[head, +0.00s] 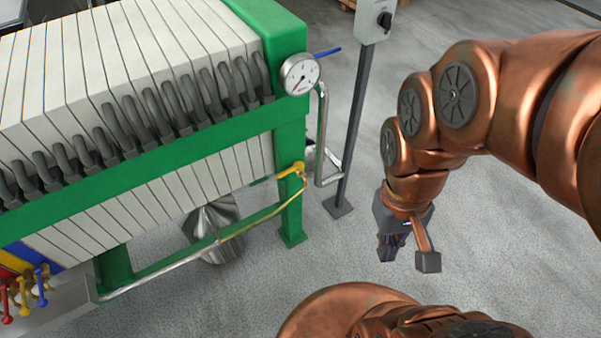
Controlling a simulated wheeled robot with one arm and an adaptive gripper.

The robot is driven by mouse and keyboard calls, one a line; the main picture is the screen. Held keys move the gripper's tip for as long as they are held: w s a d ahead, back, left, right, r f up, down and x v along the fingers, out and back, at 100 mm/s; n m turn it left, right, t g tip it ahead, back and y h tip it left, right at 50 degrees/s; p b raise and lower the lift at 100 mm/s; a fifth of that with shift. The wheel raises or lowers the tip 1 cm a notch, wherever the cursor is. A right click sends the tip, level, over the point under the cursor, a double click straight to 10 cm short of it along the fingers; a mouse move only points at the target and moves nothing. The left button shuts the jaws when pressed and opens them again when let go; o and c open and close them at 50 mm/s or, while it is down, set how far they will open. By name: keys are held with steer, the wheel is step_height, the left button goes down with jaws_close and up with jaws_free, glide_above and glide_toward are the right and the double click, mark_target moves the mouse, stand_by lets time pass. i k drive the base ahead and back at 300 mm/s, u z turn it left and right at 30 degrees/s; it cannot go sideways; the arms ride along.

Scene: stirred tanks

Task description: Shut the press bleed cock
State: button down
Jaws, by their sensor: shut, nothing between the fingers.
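The filter press has a green frame (290,130) around a row of pale plates. A small yellow cock (291,170) sits on its right end post, with a thin brass pipe (262,217) curving down from it. A blue lever (327,51) sticks out beside the round gauge (299,74) above. No label shows which of these is the bleed cock, and I cannot tell how the yellow handle is set. My gripper (387,257) is shut and empty, pointing down over the floor, to the right of and apart from the press.
Red (6,304), yellow (22,297) and blue (41,281) taps stand at the lower left. A grey post (353,120) with a switch box (375,20) and a bent metal pipe (322,130) stand between the press and my arm. The floor around my gripper is clear.

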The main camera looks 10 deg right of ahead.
mark_target(299, 167)
steer(key=z, duration=1.6)
steer(key=k, duration=1.05)
steer(key=u, duration=2)
steer(key=i, duration=0.5)
steer(key=z, duration=0.05)
